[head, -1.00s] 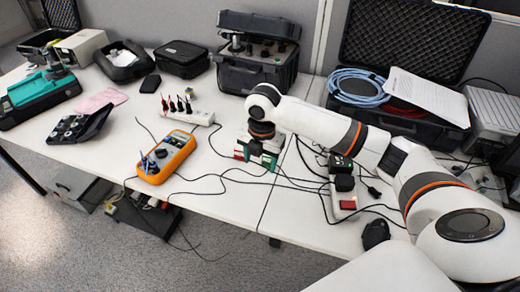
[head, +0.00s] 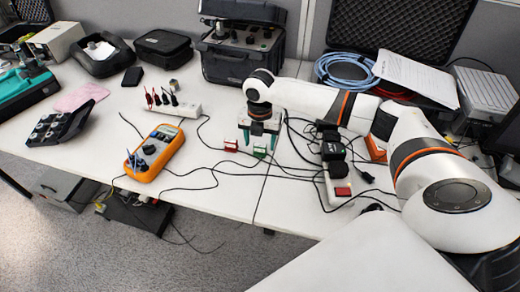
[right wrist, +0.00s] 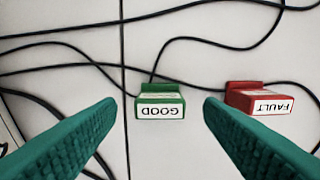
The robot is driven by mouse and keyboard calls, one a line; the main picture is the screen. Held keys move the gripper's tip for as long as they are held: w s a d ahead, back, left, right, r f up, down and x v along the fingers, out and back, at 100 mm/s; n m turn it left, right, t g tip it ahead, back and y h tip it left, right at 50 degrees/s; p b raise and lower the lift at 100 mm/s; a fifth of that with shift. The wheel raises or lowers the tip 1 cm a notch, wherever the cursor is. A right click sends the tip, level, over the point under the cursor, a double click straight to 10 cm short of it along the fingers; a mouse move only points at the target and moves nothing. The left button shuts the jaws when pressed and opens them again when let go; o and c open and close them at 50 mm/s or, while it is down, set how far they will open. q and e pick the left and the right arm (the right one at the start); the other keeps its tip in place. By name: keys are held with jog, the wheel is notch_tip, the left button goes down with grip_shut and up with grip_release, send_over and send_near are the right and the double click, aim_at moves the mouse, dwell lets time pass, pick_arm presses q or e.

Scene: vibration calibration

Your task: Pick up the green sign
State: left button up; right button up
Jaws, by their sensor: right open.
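The green sign (head: 260,152) is a small block standing on the white table, below my right gripper in the head view. In the right wrist view the green sign (right wrist: 160,90) has a white label reading "GOOD", upside down, and sits in the gap between the fingers. My right gripper (head: 262,140) has teal fingers, open and empty, pointing down over the table. Its fingers (right wrist: 160,108) lie on both sides of the sign with space on each side; I cannot tell the height gap. My left gripper is not in view.
A red sign (right wrist: 260,98) labelled "FAULT" stands close beside the green one, near one finger. Black cables run across the table around both signs. An orange multimeter (head: 155,152) lies to the left, a power strip (head: 333,172) to the right.

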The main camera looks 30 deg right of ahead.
aim_at(260, 150)
notch_tip(260, 150, down, 3)
jog(key=shift+r, duration=0.15)
jog(key=c, duration=1.1)
jog(key=shift+o, duration=0.2)
jog(key=shift+r, duration=0.15)
